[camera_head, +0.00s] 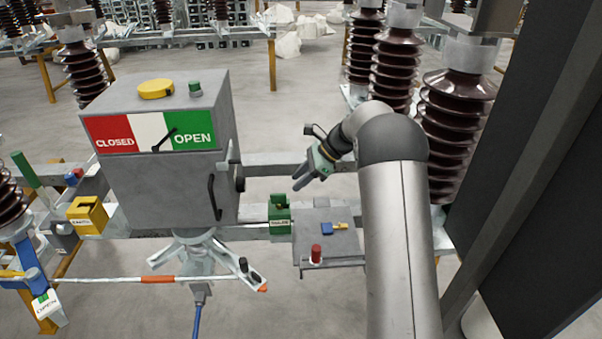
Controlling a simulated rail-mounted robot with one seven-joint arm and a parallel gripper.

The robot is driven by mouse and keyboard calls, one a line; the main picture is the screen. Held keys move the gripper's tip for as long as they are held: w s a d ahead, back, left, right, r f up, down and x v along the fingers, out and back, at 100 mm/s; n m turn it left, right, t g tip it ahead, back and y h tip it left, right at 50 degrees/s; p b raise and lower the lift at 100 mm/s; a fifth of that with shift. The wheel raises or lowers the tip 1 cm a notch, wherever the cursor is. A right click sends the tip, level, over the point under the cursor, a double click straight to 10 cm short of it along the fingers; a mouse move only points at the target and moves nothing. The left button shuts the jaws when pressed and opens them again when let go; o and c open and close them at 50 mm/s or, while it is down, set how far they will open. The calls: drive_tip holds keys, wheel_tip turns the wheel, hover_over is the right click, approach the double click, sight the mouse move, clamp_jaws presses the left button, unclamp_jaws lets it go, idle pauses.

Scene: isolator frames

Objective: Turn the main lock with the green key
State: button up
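My gripper (308,182) hangs in the air to the right of the grey cabinet, above and to the right of a green lock box (280,218). Its fingers point down and left and look apart, with nothing clear between them. Some green shows on the gripper, and I cannot tell if it is part of it. The green box has a small label, too small to read surely, and a green piece on its top (278,199), which may be the green key. The gripper does not touch the box.
The cabinet (160,185) has a CLOSED/OPEN dial and side handle. A yellow lock box (87,215) is left. Brown insulators (455,120) stand right.

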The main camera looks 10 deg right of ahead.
sight(283, 194)
drive_tip(key=b+x, duration=0.4)
drive_tip(key=x, duration=0.6)
clamp_jaws()
idle(1.6)
